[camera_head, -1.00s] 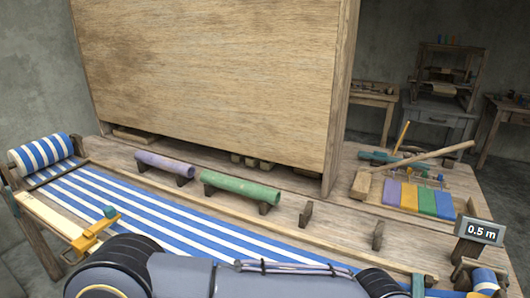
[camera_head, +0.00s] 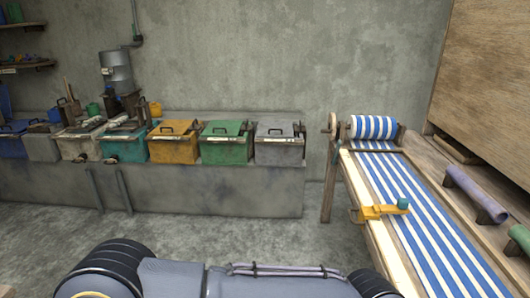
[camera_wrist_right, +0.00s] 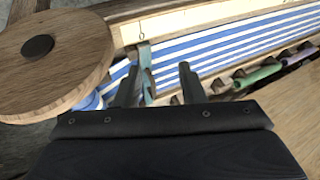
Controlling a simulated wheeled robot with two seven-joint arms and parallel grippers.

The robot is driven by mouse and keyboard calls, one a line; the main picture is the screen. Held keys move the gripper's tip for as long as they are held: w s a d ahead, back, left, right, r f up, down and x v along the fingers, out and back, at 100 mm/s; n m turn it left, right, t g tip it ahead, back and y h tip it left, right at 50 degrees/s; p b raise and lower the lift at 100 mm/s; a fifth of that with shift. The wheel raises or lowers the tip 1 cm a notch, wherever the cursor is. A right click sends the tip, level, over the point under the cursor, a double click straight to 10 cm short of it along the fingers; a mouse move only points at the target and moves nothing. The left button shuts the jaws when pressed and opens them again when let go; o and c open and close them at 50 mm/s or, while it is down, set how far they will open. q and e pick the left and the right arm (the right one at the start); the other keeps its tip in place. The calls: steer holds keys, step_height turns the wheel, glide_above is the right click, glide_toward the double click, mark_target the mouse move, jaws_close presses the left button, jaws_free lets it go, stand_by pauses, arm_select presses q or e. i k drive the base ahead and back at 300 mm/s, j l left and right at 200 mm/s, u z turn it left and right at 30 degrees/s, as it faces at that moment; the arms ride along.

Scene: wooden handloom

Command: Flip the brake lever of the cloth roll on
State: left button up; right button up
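A blue-and-white striped roll (camera_head: 373,127) sits at the far end of the loom in the head view, with a wooden wheel (camera_head: 332,124) at its left. In the right wrist view a large wooden disc (camera_wrist_right: 60,60) fills the upper left, and part of a blue-and-white roll (camera_wrist_right: 92,102) shows below it. A narrow upright teal piece (camera_wrist_right: 146,72) stands beside the disc; I cannot tell if it is the brake lever. My right gripper (camera_wrist_right: 158,78) is open, its fingers apart in front of this teal piece, with nothing seen held. My left gripper is not in view.
Striped cloth (camera_head: 412,205) runs along the loom. A tall wooden panel (camera_head: 485,80) rises at right. Lidded boxes (camera_head: 225,143) line a grey bench at left; the floor between is clear.

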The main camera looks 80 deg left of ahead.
mark_target(339, 144)
steer(key=u, duration=2.25)
steer(key=i+j, duration=0.3)
steer(key=i, duration=0.15)
steer(key=i+j+u, duration=0.1)
steer(key=i+j, duration=0.2)
steer(key=i, duration=0.2)
steer(key=i+j, duration=0.25)
steer(key=i, duration=0.2)
steer(key=i+j+u, duration=0.15)
steer(key=i, duration=0.35)
steer(key=i+j, duration=0.25)
steer(key=i, duration=0.25)
